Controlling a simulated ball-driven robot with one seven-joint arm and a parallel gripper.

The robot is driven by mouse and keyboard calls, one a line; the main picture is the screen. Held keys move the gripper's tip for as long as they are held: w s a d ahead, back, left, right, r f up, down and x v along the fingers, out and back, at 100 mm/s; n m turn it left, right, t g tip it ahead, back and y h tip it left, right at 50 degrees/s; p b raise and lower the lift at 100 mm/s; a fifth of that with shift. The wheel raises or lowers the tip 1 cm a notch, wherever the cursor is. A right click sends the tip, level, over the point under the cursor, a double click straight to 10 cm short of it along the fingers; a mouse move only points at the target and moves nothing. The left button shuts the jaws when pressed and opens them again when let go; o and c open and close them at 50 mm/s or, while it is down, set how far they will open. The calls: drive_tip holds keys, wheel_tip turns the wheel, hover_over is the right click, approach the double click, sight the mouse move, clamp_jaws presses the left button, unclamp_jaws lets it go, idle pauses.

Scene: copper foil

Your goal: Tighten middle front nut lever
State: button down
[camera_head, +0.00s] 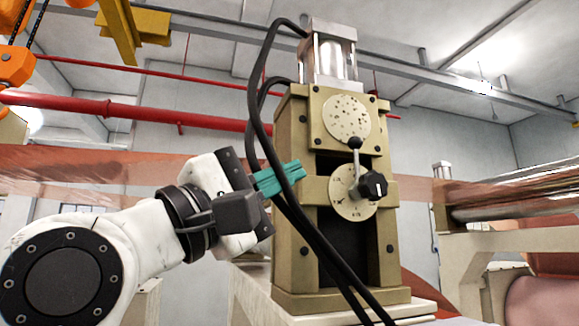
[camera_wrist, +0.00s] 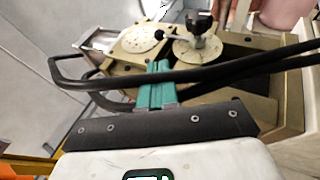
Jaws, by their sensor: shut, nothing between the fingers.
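The nut lever (camera_head: 355,152) is a short metal rod with a black ball end, standing upright in front of the lower round dial (camera_head: 350,205) on the brass-coloured machine housing (camera_head: 293,150). A black knob (camera_head: 374,186) sits at its lower right. In the wrist view the lever (camera_wrist: 172,36) lies left of the black knob (camera_wrist: 200,24). My gripper (camera_head: 302,171) has teal fingers, shut and empty, left of the lever and apart from it. The fingers also show in the wrist view (camera_wrist: 158,68). Thick black hoses partly cross the fingers.
The black hoses (camera_head: 262,115) loop from the top cylinder (camera_head: 331,55) down past the housing's left front, close to my gripper. An upper round dial (camera_head: 346,119) is above the lever. Copper foil (camera_head: 100,165) runs behind my arm. Rollers (camera_head: 515,207) stand at the right.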

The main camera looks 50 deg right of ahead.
sight(352, 145)
drive_tip(key=p+x, duration=0.5)
drive_tip(key=x, duration=0.5)
drive_tip(key=shift+s+d+r, duration=0.1)
drive_tip(key=shift+d+r, duration=0.1)
drive_tip(key=shift+r, duration=0.1)
drive_tip(key=shift+s+d, duration=0.1)
drive_tip(key=shift+d, duration=0.35)
drive_tip(key=shift+r, duration=0.1)
